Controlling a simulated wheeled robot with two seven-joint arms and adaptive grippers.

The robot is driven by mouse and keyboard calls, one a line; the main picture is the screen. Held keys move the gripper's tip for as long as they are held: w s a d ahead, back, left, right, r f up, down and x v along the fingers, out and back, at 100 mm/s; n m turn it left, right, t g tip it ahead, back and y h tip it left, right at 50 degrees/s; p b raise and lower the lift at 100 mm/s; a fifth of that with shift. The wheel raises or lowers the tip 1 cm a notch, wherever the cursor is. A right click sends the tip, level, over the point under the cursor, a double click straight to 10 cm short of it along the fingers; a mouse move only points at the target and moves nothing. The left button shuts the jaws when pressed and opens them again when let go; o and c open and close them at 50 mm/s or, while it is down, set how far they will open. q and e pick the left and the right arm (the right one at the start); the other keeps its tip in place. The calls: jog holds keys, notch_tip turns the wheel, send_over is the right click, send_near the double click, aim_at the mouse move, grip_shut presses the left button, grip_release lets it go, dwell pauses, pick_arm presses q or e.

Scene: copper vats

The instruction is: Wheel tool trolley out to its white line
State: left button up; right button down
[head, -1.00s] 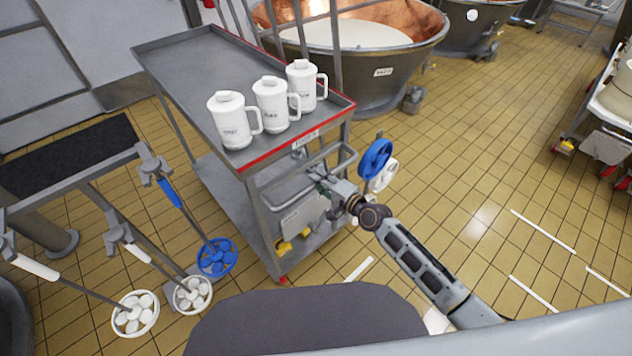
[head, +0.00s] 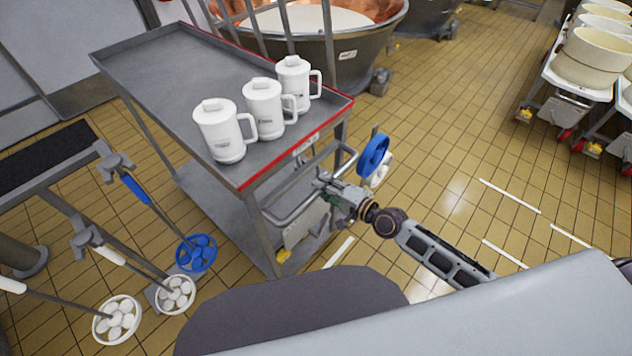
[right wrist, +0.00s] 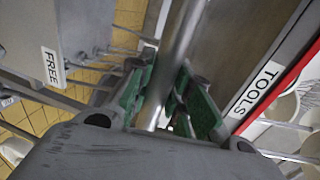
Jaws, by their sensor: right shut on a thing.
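The tool trolley (head: 170,55) is a grey steel cart with a red front edge. Three white lidded jugs (head: 222,135) stand on its top near that edge. My right gripper (head: 326,187) is shut on the trolley's push handle (head: 345,160), a steel bar below the red edge. In the right wrist view the handle bar (right wrist: 180,50) runs between the green-padded fingers (right wrist: 165,100), beside the TOOLS label (right wrist: 256,88). White floor lines (head: 510,195) lie on the tiles at the right, and a short one (head: 338,252) lies by the trolley's front. My left gripper is out of view.
Long-handled tools with blue and white discs (head: 196,252) hang from a rack at the left. A copper vat (head: 335,45) stands behind the trolley. Carts with cream tubs (head: 590,58) stand at the far right. The tiled floor between is clear.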

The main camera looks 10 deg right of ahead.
jog(key=shift+s+d+f+b, duration=0.1)
jog(key=shift+s+d+b, duration=0.05)
jog(key=shift+s+d, duration=0.55)
jog(key=shift+s+d+b, duration=0.15)
jog(key=shift+s+d, duration=0.25)
jog(key=shift+s, duration=0.5)
jog(key=c, duration=1.3)
grip_release()
jog(key=shift+s+d, duration=0.1)
jog(key=shift+d, duration=0.05)
jog(key=v, duration=1.1)
jog(key=shift+s+d, duration=0.15)
jog(key=shift+s, duration=0.05)
